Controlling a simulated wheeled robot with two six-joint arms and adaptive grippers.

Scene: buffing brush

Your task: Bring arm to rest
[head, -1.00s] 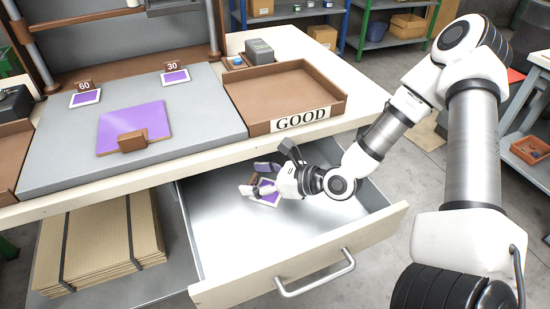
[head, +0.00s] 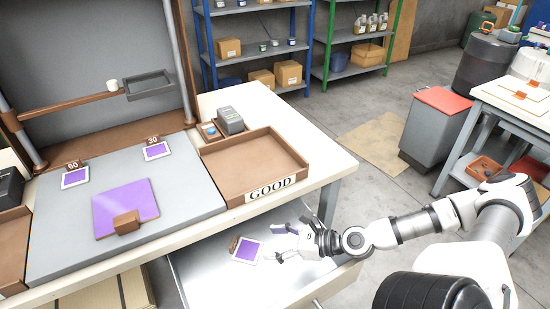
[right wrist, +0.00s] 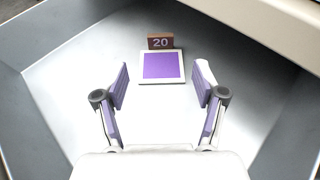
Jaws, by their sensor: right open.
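My right gripper (head: 284,243) is open and empty, over the open metal drawer (head: 205,281) below the worktable. In the right wrist view its two purple-padded fingers (right wrist: 161,95) stand wide apart. Beyond them a purple pad with a white border (right wrist: 161,66) lies on the drawer floor against a brown block marked 20 (right wrist: 160,42). In the head view this pad (head: 245,250) is just left of the fingertips, apart from them. My left gripper is not in view.
On the worktable are a purple sheet with a brown block (head: 126,206), pads marked 60 (head: 75,178) and 30 (head: 157,151), and an empty brown GOOD tray (head: 255,166). The table edge (head: 190,234) overhangs the drawer. A red-topped grey bin (head: 432,130) stands at right.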

